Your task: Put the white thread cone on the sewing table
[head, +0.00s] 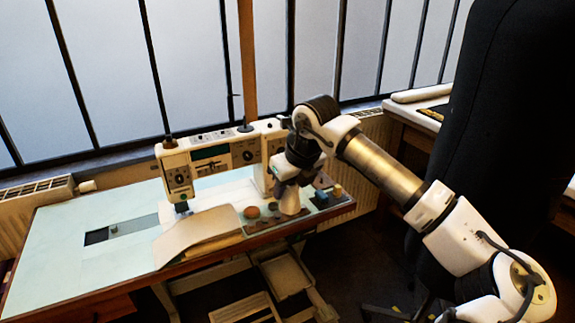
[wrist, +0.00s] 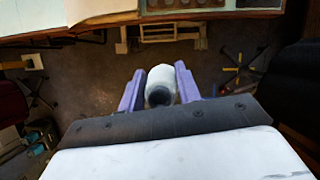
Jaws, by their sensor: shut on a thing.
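The white thread cone (wrist: 160,78) is between the two purple fingers of my gripper (wrist: 159,84) in the wrist view, with a dark round end towards the camera. In the head view my gripper (head: 287,183) points down and the pale cone (head: 290,203) hangs below it. The sewing table (head: 60,245) has a pale blue top with a wooden edge. In the head view the cone overlaps the table's right part. In the wrist view floor lies behind the cone and the table edge (wrist: 75,32) crosses the top, so the cone seems short of the table.
A white sewing machine (head: 215,162) stands on the table. A stack of beige sheets (head: 200,236) lies at the front edge, beside a tray of small items (head: 262,226). The left tabletop is mostly bare. A dark chair (head: 495,120) stands at the right.

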